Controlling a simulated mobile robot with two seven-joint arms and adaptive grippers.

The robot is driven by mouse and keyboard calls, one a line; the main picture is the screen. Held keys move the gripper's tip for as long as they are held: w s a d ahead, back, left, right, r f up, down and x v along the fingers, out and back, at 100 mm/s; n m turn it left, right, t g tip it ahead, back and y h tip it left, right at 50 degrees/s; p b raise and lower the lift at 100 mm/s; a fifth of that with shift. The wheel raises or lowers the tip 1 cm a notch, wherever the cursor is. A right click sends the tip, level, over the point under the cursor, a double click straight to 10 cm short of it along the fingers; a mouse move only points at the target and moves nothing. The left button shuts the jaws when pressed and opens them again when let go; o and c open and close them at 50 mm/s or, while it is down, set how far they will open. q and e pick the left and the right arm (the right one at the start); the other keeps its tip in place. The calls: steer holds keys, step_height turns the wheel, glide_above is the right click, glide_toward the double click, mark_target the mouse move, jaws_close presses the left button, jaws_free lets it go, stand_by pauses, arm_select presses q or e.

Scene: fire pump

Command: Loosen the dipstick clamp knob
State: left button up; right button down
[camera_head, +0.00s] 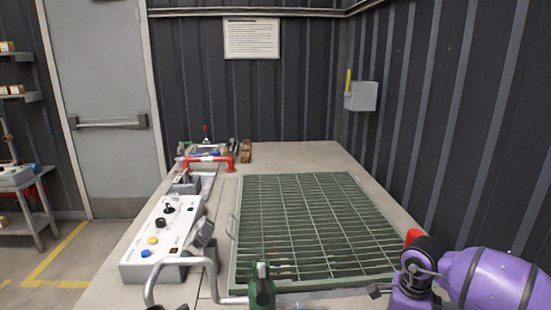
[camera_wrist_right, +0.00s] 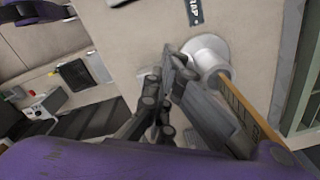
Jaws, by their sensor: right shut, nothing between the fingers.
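In the right wrist view, a yellow-brown strip with marks along it (camera_wrist_right: 250,110), which looks like the dipstick, runs out of a short white collar (camera_wrist_right: 212,64) on a beige surface. I cannot make out a separate clamp knob; it may be hidden behind the fingers. My right gripper (camera_wrist_right: 172,68) is shut and empty, its fingertips just left of the collar. Whether they touch it I cannot tell. In the head view my purple right arm comes in at the lower right, and the fingertips are not clear there. My left gripper is in neither view.
A green grating (camera_head: 315,225) covers much of the bench. A control box with buttons (camera_head: 160,238) and a red bent handle (camera_head: 210,162) lie left of it. A grey bent pipe (camera_head: 180,264) and a green part (camera_head: 262,287) stand at the front. A grey box (camera_head: 362,97) hangs on the wall.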

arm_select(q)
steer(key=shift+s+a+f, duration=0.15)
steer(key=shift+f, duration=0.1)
arm_select(e)
steer(key=shift+s+d+f, duration=0.1)
steer(key=shift+s+f, duration=0.25)
steer(key=shift+f, duration=0.3)
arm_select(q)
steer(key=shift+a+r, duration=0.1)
arm_select(e)
steer(key=shift+w+a, duration=0.15)
steer(key=shift+a, duration=0.15)
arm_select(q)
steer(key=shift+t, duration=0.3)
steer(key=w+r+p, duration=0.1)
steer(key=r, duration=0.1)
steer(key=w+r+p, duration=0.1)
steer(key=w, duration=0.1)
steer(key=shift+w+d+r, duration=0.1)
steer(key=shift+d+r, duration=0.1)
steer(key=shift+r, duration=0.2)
arm_select(e)
step_height(320, 180, up, 7)
steer(key=shift+w+f, duration=0.15)
steer(key=shift+w, duration=0.2)
